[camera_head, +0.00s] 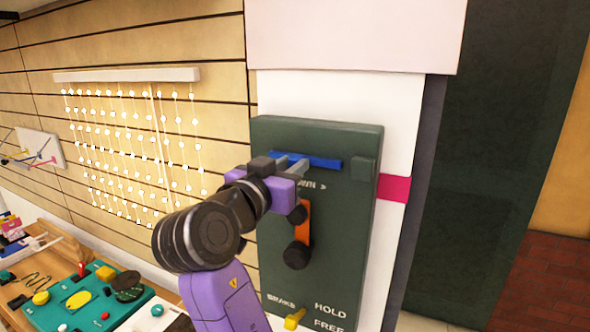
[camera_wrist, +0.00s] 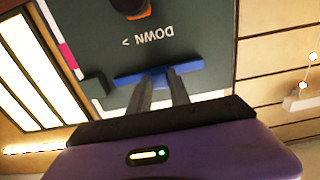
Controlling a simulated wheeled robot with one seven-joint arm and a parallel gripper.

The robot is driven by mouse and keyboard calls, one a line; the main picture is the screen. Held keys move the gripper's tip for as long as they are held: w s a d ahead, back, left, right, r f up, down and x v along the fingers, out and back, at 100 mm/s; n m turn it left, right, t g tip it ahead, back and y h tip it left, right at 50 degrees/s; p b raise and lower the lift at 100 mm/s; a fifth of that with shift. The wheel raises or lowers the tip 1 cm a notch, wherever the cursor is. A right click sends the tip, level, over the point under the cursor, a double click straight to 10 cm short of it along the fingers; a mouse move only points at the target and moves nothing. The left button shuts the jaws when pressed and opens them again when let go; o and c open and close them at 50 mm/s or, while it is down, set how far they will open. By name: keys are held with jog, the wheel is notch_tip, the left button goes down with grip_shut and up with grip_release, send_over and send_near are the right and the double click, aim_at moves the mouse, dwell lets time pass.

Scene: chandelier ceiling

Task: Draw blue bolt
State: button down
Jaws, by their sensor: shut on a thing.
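The blue bolt (camera_head: 322,162) is a flat bar lying level near the top of a dark green panel (camera_head: 340,225). My gripper (camera_head: 289,163) is in front of the bolt's left part in the head view and hides some of it. In the wrist view the bolt (camera_wrist: 130,80) shows between and beside my two grey fingertips (camera_wrist: 164,72), which are shut on it. A dark green block (camera_head: 363,170) stands just right of the bolt's right end in the head view. In the wrist view this block (camera_wrist: 95,88) is at the bolt's left end.
Below the bolt are an orange lever (camera_head: 303,222) with black knobs and a yellow brake handle (camera_head: 294,319). The word DOWN with an arrow is printed under the bolt. A pink band (camera_head: 394,187) is right of the panel. A cluttered table (camera_head: 150,306) is at lower left.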

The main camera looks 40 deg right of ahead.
jog(key=c, duration=1.2)
grip_release()
jog(key=shift+w+a, duration=0.15)
jog(key=shift+w, duration=0.15)
jog(key=shift+s, duration=0.1)
jog(key=b+v, duration=0.2)
jog(key=v, duration=0.5)
jog(key=shift+a, duration=0.35)
jog(key=shift+s+r, duration=0.1)
